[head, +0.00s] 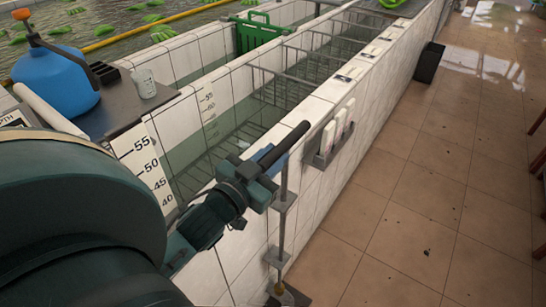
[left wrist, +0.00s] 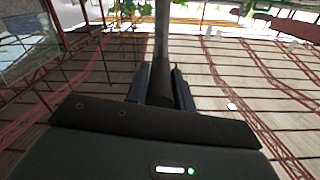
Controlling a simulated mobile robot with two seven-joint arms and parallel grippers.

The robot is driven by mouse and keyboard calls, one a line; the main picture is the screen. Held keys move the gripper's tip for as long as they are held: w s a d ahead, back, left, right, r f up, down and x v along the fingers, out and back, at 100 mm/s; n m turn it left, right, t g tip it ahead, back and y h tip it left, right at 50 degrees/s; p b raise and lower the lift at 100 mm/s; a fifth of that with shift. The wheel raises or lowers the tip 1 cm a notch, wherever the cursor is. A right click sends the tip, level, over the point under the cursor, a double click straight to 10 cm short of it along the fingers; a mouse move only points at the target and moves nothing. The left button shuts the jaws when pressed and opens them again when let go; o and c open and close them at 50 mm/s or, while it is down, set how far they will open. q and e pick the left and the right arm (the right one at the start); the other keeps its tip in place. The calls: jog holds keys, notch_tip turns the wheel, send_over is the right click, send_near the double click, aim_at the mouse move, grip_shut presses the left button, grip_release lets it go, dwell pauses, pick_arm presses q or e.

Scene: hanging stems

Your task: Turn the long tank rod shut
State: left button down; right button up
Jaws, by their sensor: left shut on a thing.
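The long tank rod (head: 282,222) stands upright against the outside of the white tiled tank wall and runs down through brackets to a brass fitting (head: 286,297) near the floor. Its top carries a dark bar handle (head: 287,145), slanting up to the right. My left gripper (head: 266,163) is shut on this handle at the rod's top. In the left wrist view the dark handle (left wrist: 162,92) lies between the fingers of my left gripper (left wrist: 162,80).
A holder with white items (head: 331,139) is on the tank wall just right of the handle. A blue jug (head: 55,80) and a depth scale (head: 142,165) are at left. A dark bin (head: 428,62) stands farther back. The tiled floor (head: 430,190) is mostly clear.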

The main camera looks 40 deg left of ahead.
pick_arm(q)
jog(key=c, duration=1.2)
grip_release()
jog(key=shift+s+f, duration=0.1)
jog(key=shift+s, duration=0.45)
jog(key=s, duration=1.2)
jog(key=shift+p, duration=0.35)
jog(key=w+d+f+g+h, duration=0.1)
jog(key=d+f+g, duration=0.3)
jog(key=f, duration=0.8)
jog(key=w+d+f+g+h, duration=0.1)
jog(key=d+f+g, duration=0.3)
jog(key=d+f, duration=0.4)
notch_tip(320, 180, down, 5)
jog(key=shift+w+r+m+h, duration=0.1)
jog(key=shift+w+m+h, duration=0.2)
jog(key=shift+w+h, duration=0.1)
jog(key=shift+c, duration=0.6)
